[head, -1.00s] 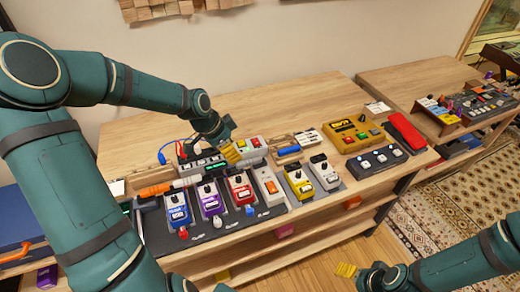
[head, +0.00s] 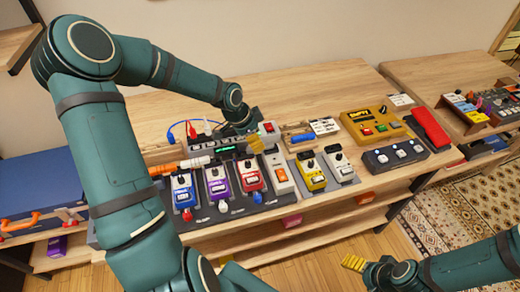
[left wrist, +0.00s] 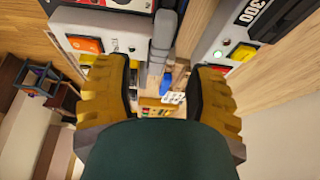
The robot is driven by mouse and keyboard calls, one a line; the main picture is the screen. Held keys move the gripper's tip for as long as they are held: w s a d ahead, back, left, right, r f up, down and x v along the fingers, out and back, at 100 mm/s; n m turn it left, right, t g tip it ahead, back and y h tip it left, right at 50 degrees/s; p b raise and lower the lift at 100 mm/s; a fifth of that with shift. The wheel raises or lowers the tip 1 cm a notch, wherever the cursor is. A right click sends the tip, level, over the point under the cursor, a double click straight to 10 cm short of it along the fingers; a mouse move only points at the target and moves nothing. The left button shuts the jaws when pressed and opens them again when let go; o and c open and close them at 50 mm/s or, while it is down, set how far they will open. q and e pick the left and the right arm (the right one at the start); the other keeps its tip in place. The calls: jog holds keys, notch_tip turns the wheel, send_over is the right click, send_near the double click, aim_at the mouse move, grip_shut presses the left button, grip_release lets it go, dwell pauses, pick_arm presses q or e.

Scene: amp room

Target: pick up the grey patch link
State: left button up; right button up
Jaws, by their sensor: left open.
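A grey, slim piece, which looks like the grey patch link (left wrist: 162,40), shows in the left wrist view between two pale device bodies. I cannot make it out clearly in the head view, where the left gripper covers that spot. My left gripper (head: 259,139) is over the back of the pedal row, beside the device with the red switch. In the left wrist view its yellow fingers (left wrist: 168,98) are open, with the grey piece beyond their gap, towards the top. My right gripper (head: 355,263) is at the lower right, away from the bench; its jaws are unclear.
Blue (head: 182,190), purple (head: 218,184) and red (head: 252,178) pedals stand in front of the left gripper. An orange-and-white rod (head: 182,165) lies to the left. A large yellow pedal (head: 372,123) stands to the right. The wooden bench top (head: 310,88) is clear at the back.

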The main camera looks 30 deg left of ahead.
aim_at(270, 146)
pick_arm(q)
jog(key=b+x, duration=0.1)
jog(key=x, duration=0.3)
jog(key=shift+f, duration=0.4)
jog(key=shift+s, duration=0.1)
grip_shut()
